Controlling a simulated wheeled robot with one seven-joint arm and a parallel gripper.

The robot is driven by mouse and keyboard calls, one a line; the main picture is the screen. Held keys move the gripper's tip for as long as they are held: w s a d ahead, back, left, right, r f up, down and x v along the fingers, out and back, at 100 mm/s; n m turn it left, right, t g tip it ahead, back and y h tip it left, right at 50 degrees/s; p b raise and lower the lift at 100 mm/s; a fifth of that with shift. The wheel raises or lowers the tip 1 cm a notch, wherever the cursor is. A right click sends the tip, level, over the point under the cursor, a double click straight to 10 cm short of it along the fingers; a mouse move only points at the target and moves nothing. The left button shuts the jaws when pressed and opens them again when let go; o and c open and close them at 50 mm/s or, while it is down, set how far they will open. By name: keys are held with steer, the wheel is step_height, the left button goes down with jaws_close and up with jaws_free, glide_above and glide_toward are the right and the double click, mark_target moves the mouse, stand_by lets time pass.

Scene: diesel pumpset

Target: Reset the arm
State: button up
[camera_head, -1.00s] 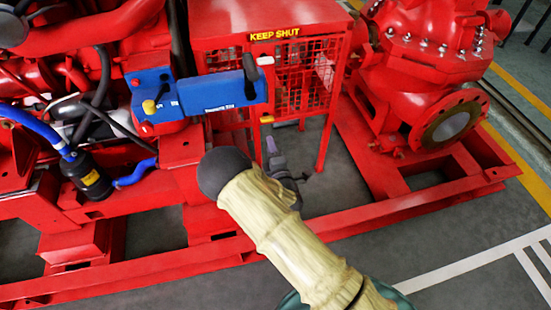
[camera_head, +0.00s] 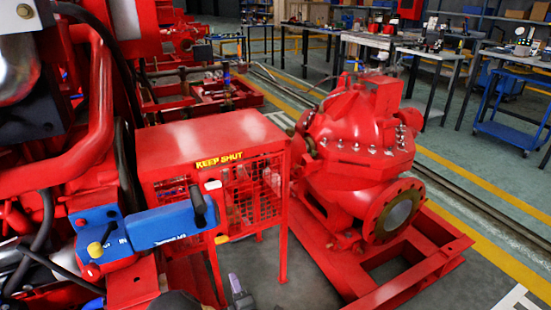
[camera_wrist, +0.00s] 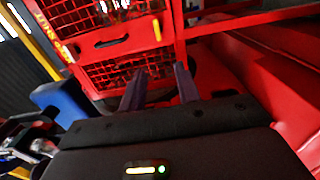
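My gripper (camera_wrist: 160,72) shows in the wrist view with its two dark fingers apart and nothing between them. It points toward the red mesh guard (camera_wrist: 112,72). In the head view only a grey piece of my gripper (camera_head: 239,292) shows at the bottom edge, in front of the guard. Most of my arm is out of that picture.
The red guard box (camera_head: 210,150) reading "KEEP SHUT" stands beside a blue control box (camera_head: 155,232) with a dark lever. The red pump (camera_head: 355,165) is to the right. Grey floor (camera_head: 455,195) lies open beyond it. Workbenches and a blue cart (camera_head: 512,130) are farther back.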

steer(key=w+d+r+m+g+h+p, duration=0.1)
steer(key=w+d+r+m+g+h, duration=0.15)
steer(key=d+m, duration=0.3)
steer(key=w+d+r+m+g+h, duration=0.1)
steer(key=d+r+m+h, duration=0.2)
steer(key=d+m, duration=0.25)
steer(key=w+d+r+m+g+h+p, duration=0.1)
steer(key=d+r+m+g+h, duration=0.2)
steer(key=d, duration=0.4)
steer(key=s+d+r+m+g+p, duration=0.1)
steer(key=s+d+r+m+g, duration=0.2)
steer(key=s+d+r+m, duration=0.45)
steer(key=s+d+r+m+g+p, duration=0.1)
steer(key=s+d+r+m+g, duration=0.35)
steer(key=s, duration=0.65)
step_height(320, 180, up, 38)
steer(key=d+n+t+p, duration=0.1)
steer(key=d+p, duration=0.1)
steer(key=p, duration=3.5)
steer(key=shift+r+n+h+p, duration=0.25)
steer(key=shift+n+h+p, duration=0.05)
steer(key=shift+h+p, duration=0.1)
steer(key=shift+w+a+f, duration=0.1)
